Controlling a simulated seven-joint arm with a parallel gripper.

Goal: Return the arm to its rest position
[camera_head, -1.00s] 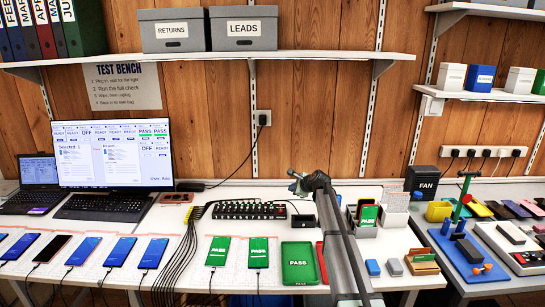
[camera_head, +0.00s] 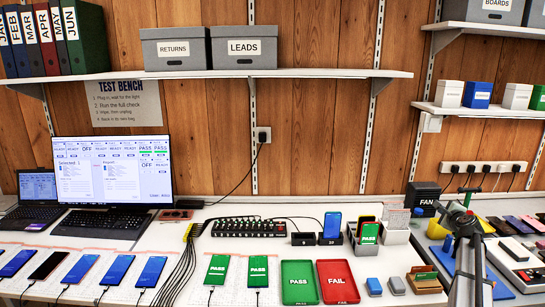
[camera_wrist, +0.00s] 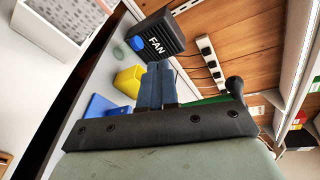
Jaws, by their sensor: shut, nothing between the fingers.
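My gripper (camera_head: 448,243) is at the right end of the bench, in front of the black FAN box, with my arm rising from the bottom edge. In the wrist view its blue-grey fingers (camera_wrist: 156,84) are together with nothing between them. They point toward the yellow container (camera_wrist: 129,81) and the FAN box (camera_wrist: 157,38), apart from both. My arm hides part of the right-hand table in the head view.
A blue-screened phone (camera_head: 332,225) stands in a dock near the grey bins. A green PASS tray (camera_head: 299,283) and a red FAIL tray (camera_head: 338,282) lie empty in front. Several phones lie along the left front. A shelf (camera_head: 330,74) hangs above.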

